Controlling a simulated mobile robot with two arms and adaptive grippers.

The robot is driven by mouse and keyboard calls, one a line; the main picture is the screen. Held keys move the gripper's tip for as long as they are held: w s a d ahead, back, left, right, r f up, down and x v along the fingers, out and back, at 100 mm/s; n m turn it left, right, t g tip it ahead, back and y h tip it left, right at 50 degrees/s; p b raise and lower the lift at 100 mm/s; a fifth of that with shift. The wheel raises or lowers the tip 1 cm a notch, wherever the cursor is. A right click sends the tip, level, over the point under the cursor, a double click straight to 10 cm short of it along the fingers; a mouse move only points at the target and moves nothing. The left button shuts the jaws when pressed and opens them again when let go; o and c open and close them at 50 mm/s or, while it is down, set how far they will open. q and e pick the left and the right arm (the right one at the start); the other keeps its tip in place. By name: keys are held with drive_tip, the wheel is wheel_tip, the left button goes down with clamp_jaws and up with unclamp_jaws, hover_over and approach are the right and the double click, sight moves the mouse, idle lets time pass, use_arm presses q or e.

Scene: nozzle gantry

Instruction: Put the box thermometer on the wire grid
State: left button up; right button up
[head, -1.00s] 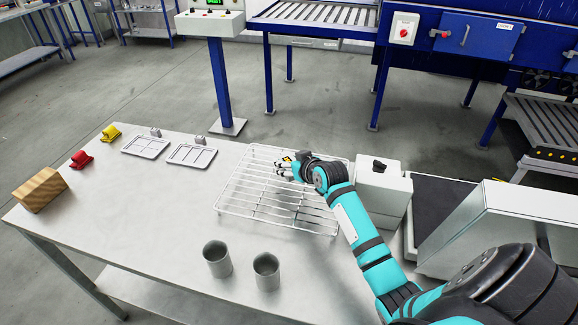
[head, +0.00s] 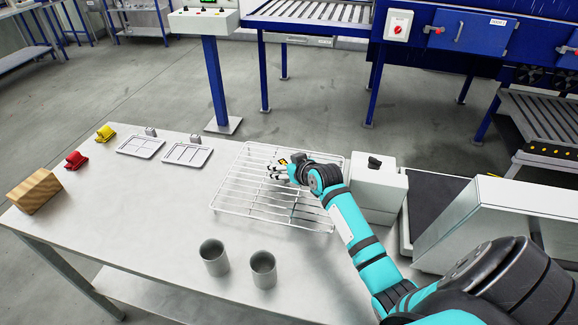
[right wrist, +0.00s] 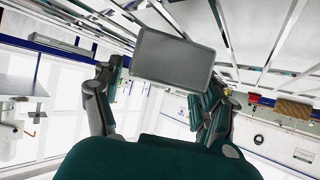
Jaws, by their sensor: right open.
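The wire grid (head: 245,190) lies on the right part of the grey table. My right gripper (head: 276,168) is low over the grid's right half, with its arm reaching in from the right. In the right wrist view, a grey box with a lighter rim, apparently the box thermometer (right wrist: 172,58), sits between the open, spread fingers. Grid wires (right wrist: 265,50) run close behind it. I cannot tell whether it rests on the wires. In the head view the hand largely hides it. My left gripper is not in view.
A white box with a black knob (head: 376,195) stands right of the grid. Two grey cups (head: 214,258) (head: 263,270) stand in front. Two trays (head: 140,146) (head: 187,154), red (head: 76,160) and yellow (head: 105,133) clips and a wooden block (head: 34,191) are leftward. The table's middle is clear.

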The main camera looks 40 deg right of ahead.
drive_tip(key=b+v, duration=0.1)
drive_tip(key=v, duration=1.1)
